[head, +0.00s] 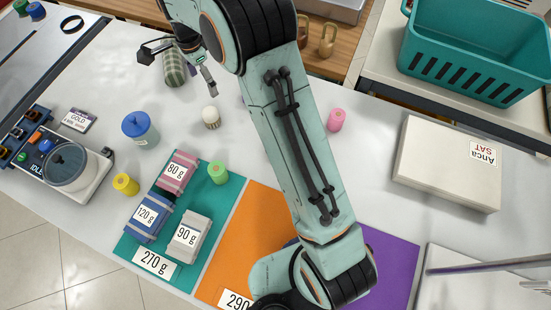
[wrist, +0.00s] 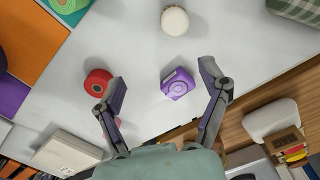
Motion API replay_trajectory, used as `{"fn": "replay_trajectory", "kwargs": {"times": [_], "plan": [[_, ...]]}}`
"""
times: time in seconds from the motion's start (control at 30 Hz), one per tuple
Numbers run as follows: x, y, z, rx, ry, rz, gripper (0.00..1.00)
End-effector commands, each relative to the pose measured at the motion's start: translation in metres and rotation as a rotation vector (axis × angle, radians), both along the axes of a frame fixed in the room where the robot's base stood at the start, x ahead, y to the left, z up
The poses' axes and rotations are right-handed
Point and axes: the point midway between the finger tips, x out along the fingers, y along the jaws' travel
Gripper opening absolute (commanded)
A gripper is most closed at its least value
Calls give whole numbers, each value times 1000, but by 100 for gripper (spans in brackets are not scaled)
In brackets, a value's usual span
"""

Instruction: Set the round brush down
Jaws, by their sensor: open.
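A small round thing with a cream top and darker bands lower down, which looks like the round brush (head: 211,117), stands upright on the white table. Its pale round top also shows in the wrist view (wrist: 175,20), apart from my fingers. My gripper (head: 178,74) is open above the table, with nothing held. In the wrist view my gripper (wrist: 163,72) has its fingers spread, with a purple spool-like thing (wrist: 178,84) on the table between them in the picture. A red round spool (wrist: 98,83) lies beside the left finger.
A green striped roll (head: 175,70) lies near my gripper. A blue-lidded jar (head: 140,128), a yellow spool (head: 125,184) and a green spool (head: 218,172) stand to the left. Labelled bundles lie on a teal mat (head: 131,228). A white box (head: 446,160) is at right. My arm hides the middle.

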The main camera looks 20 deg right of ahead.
Motion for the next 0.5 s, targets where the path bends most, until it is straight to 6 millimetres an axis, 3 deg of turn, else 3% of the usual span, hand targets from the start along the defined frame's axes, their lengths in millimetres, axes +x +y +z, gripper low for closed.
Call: {"fn": "replay_trajectory", "kwargs": {"times": [0.1, 0.23, 0.4, 0.5], "plan": [[-51, -20, 49, -4, -7, 246, 75], [-130, -41, 87, 2, -5, 576, 75], [-232, -56, 97, 28, -12, 969, 75], [-275, -58, 90, 45, -20, 1143, 75]]}}
